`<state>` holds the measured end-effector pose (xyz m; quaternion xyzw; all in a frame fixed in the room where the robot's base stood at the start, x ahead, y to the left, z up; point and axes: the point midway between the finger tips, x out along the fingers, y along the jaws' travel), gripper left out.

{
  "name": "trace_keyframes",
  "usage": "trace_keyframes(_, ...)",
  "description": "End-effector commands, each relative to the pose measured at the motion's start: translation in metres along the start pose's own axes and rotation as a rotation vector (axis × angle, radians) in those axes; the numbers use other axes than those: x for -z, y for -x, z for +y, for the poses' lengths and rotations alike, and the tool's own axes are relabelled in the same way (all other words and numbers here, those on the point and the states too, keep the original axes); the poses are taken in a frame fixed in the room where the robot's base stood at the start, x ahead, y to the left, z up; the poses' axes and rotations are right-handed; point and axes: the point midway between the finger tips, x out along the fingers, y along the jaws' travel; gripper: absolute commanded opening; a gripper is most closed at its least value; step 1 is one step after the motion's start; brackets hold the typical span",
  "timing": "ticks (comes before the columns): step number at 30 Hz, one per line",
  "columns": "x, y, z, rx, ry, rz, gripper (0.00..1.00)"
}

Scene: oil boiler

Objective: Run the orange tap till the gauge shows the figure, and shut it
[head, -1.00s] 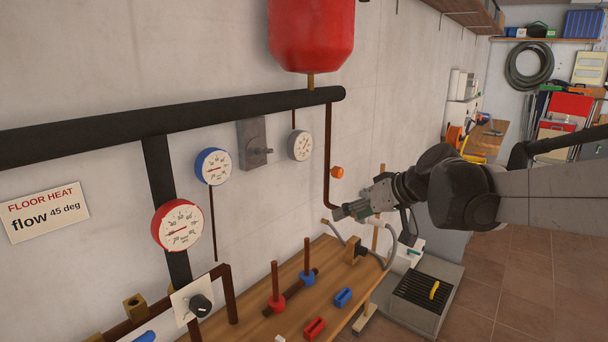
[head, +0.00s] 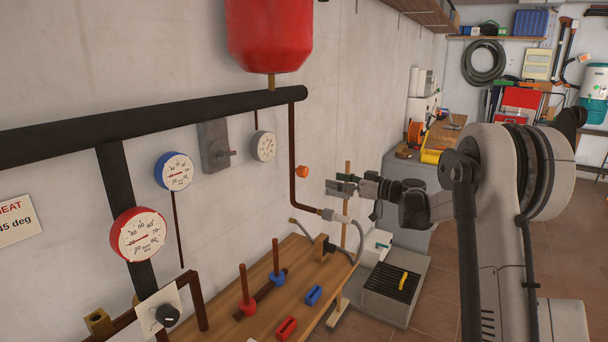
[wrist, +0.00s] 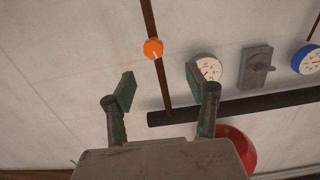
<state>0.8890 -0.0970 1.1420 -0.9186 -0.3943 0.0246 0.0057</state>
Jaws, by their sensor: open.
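The orange tap (head: 302,171) is a round knob on a thin brown pipe that drops from the black main. In the wrist view the orange tap (wrist: 153,48) lies beyond the fingertips, up and slightly left of the gap's middle, with a pale mark on its face. My gripper (head: 341,186) is open and empty, to the right of the tap and apart from it. In the wrist view my gripper (wrist: 160,88) shows two spread fingers. The small grey gauge (head: 263,146) hangs left of the tap; it also shows in the wrist view (wrist: 208,69), partly behind a finger. Its reading is too small to tell.
A red-rimmed gauge (head: 138,235) and a blue-rimmed gauge (head: 174,171) hang further left. A grey lever box (head: 214,146) is between gauges. A red tank (head: 270,35) is above the black pipe (head: 190,112). A wooden bench (head: 270,300) with valves stands below.

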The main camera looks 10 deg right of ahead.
Motion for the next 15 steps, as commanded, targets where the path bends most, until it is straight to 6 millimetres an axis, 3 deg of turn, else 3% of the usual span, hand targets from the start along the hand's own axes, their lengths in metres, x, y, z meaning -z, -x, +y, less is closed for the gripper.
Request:
trace_keyframes(3, -0.006, 0.002, 0.012, -0.003, 0.020, 0.032, 0.51)
trace_keyframes(8, -0.006, -0.003, 0.015, -0.002, 0.028, 0.043, 0.51)
trace_keyframes(15, -0.004, -0.038, 0.014, 0.000, 0.028, 0.041, 0.51)
